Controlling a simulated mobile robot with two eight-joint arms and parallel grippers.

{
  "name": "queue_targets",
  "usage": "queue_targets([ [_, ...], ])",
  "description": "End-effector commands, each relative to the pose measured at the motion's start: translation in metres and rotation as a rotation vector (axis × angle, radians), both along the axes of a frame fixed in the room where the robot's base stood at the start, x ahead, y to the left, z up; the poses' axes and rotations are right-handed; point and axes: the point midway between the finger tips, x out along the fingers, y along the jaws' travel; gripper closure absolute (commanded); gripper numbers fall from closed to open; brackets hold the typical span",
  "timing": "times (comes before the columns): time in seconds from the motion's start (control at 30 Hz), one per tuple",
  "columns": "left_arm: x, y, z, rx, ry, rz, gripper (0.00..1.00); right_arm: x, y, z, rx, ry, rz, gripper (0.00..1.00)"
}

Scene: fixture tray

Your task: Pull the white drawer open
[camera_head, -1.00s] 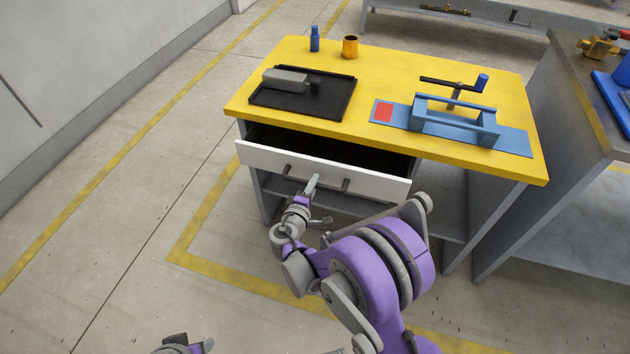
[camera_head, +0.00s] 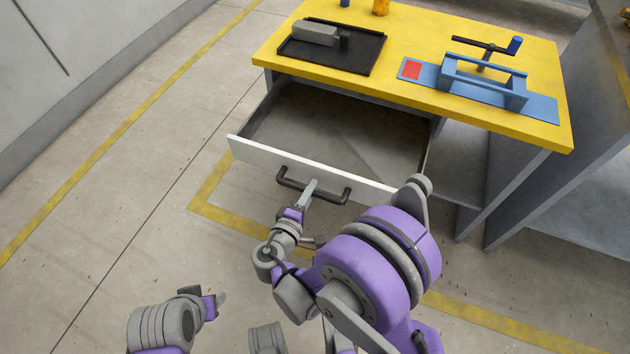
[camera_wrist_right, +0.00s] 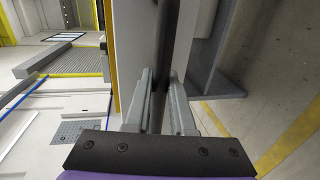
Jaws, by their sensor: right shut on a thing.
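The white drawer (camera_head: 255,153) stands well out from under the yellow-topped bench, and its grey inside (camera_head: 330,127) shows empty. Its dark bar handle (camera_head: 333,198) is on the front panel. My right gripper (camera_head: 310,188) is shut on the handle near its middle. In the right wrist view the two fingers (camera_wrist_right: 162,100) lie on either side of the dark handle bar (camera_wrist_right: 166,50). My left gripper (camera_head: 215,300) is low at the left, apart from the drawer, and its jaws are too unclear to read.
The yellow bench top (camera_head: 400,92) carries a black tray (camera_head: 365,57) with a grey block, a blue fixture (camera_head: 485,88) and an orange cup (camera_head: 381,7). Another grey bench (camera_head: 570,190) stands close at the right. The floor left of the drawer is clear.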

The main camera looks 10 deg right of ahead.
Motion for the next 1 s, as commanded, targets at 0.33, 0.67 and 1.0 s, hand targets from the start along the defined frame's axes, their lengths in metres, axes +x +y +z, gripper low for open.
queue_targets([
  [0.33, 0.0, 0.0, 0.0, 0.0, 0.0, 0.0, 0.5, -0.001, 0.001, 0.0, -0.001, -0.001, 0.0, 1.0],
  [0.67, 0.0, 0.0, 0.0, 0.0, 0.0, 0.0, 0.5, -0.001, 0.001, 0.0, 0.0, 0.0, 0.0, 0.48],
  [1.0, -0.001, 0.0, 0.003, 0.0, -0.001, 0.0, 0.5, -0.015, 0.012, 0.004, 0.001, 0.0, 0.004, 0.48],
])
